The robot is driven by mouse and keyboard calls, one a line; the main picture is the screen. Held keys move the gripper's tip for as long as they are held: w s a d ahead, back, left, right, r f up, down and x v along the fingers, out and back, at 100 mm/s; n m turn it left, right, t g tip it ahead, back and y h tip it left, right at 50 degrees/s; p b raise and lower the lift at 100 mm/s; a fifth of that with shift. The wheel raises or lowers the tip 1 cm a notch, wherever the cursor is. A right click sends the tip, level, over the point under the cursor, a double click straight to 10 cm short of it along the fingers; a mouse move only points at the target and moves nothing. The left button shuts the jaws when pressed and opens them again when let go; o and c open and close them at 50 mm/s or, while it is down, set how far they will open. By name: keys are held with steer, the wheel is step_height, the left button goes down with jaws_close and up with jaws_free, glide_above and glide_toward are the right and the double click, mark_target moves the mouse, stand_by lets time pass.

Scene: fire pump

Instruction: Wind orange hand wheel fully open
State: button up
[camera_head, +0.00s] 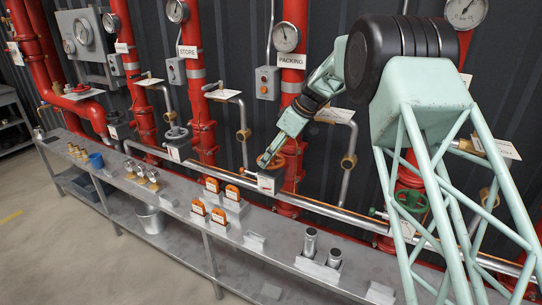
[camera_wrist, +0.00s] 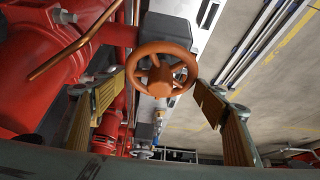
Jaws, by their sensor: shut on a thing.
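The orange hand wheel (camera_wrist: 162,74) is a spoked ring with a round hub, mounted in front of a dark grey box. In the wrist view it sits between the two fingers of my gripper (camera_wrist: 158,84), which close on its rim from left and right. In the head view my arm reaches down to the wheel (camera_head: 272,161) by the red pipe under the PACKING sign (camera_head: 291,60). My gripper (camera_head: 266,158) partly covers it there. The exact finger contact is hard to see.
A green hand wheel (camera_head: 412,202) is to the right and a grey one (camera_head: 177,132) to the left. Red pipes stand close around.

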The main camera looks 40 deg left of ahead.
steer(key=shift+w+r+n+g+p, duration=0.15)
steer(key=shift+n+g+p, duration=0.65)
steer(key=shift+n, duration=0.5)
steer(key=shift+n+h+p, duration=0.4)
steer(key=shift+n+p, duration=0.2)
steer(key=shift+p, duration=0.2)
steer(key=shift+n+g+h+p, duration=0.4)
steer(key=shift+n+g+p, duration=0.3)
steer(key=shift+n+p, duration=0.95)
steer(key=shift+m, duration=0.35)
steer(key=o, duration=0.8)
steer(key=shift+f+m+b, duration=0.2)
steer(key=shift+m+b, duration=0.3)
steer(key=shift+b, duration=0.3)
steer(key=m+t+b, duration=0.1)
steer(key=b, duration=0.1)
steer(key=shift+m+y+b, duration=0.3)
steer(key=shift+m+y, duration=0.1)
